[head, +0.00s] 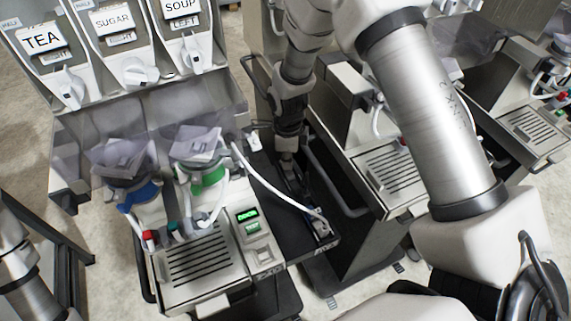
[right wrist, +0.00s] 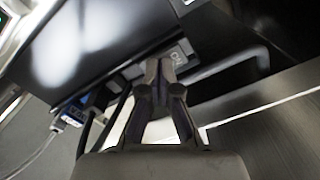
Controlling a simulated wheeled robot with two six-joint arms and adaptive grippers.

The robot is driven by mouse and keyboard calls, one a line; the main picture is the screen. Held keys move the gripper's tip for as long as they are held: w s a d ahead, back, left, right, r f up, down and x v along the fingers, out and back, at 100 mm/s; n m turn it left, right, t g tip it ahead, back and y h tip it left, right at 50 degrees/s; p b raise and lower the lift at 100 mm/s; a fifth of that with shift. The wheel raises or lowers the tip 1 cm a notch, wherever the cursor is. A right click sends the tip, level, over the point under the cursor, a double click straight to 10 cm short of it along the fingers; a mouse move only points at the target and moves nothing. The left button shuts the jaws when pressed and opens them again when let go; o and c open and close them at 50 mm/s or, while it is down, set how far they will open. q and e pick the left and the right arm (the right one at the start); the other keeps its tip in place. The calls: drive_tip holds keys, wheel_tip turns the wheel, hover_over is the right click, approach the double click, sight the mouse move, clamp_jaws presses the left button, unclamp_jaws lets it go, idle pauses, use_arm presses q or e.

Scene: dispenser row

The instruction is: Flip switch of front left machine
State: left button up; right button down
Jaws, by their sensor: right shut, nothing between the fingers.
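The front left machine (head: 196,262) stands at lower left in the head view, with a slotted drip tray, a small green display and two funnel-topped containers. My right arm reaches down along its right side. The right gripper (head: 293,183) is shut and empty beside the dark side panel. In the right wrist view, the closed fingertips (right wrist: 160,67) are in front of a small grey switch plate (right wrist: 179,58) on the underside edge of a dark panel. The fingers partly cover the plate; contact and the switch position cannot be told. My left gripper is out of frame.
A white cable runs to a socket (head: 322,226) right of the machine; a blue plug (right wrist: 74,112) shows in the wrist view. Dispensers labelled TEA, SUGAR and SOUP (head: 135,45) stand behind. Another machine (head: 385,178) stands close on the right, leaving a narrow gap.

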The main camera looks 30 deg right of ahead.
drive_tip(key=shift+f, duration=0.15)
wheel_tip(320, 180, up, 2)
drive_tip(key=shift+w+r+p, duration=0.1)
drive_tip(key=shift+r+p, duration=0.1)
drive_tip(key=shift+p, duration=0.85)
wheel_tip(320, 180, up, 5)
drive_tip(key=p, duration=0.4)
drive_tip(key=shift+f, duration=0.1)
drive_tip(key=shift+f, duration=0.1)
